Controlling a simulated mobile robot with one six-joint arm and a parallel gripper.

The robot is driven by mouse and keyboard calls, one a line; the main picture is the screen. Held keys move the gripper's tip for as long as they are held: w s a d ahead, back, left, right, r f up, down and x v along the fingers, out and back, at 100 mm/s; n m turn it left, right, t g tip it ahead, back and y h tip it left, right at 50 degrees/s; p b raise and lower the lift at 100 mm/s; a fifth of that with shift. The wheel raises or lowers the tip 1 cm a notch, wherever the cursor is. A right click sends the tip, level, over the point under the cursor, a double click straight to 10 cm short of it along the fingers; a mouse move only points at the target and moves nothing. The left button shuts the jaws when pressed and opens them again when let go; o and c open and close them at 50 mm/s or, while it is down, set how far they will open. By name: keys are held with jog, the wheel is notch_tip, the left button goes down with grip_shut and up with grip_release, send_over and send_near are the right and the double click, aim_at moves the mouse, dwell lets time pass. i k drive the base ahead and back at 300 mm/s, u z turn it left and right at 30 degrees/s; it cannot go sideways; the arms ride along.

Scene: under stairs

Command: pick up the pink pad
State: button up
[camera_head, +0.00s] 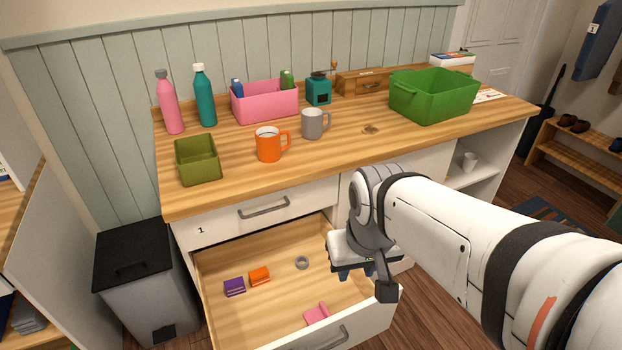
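The pink pad (316,314) lies in the open lower drawer (215,268), near its front edge and right of the middle. It looks like a small flat piece with a raised part on its right. My gripper (356,274) hangs over the right side of the drawer, above and to the right of the pink pad and apart from it. Its dark fingertips are small and partly hidden by my wrist, so their opening is unclear.
A purple block (234,287), an orange block (259,276) and a grey ring (302,262) lie in the drawer. The countertop (330,150) above holds an orange mug (268,146), a grey mug (312,124) and a green crate (432,97). A grey bin (148,295) stands left.

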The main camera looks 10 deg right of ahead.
aim_at(313, 316)
jog(key=k, duration=0.5)
jog(key=z, duration=0.7)
jog(key=i, duration=0.8)
jog(key=u, duration=0.65)
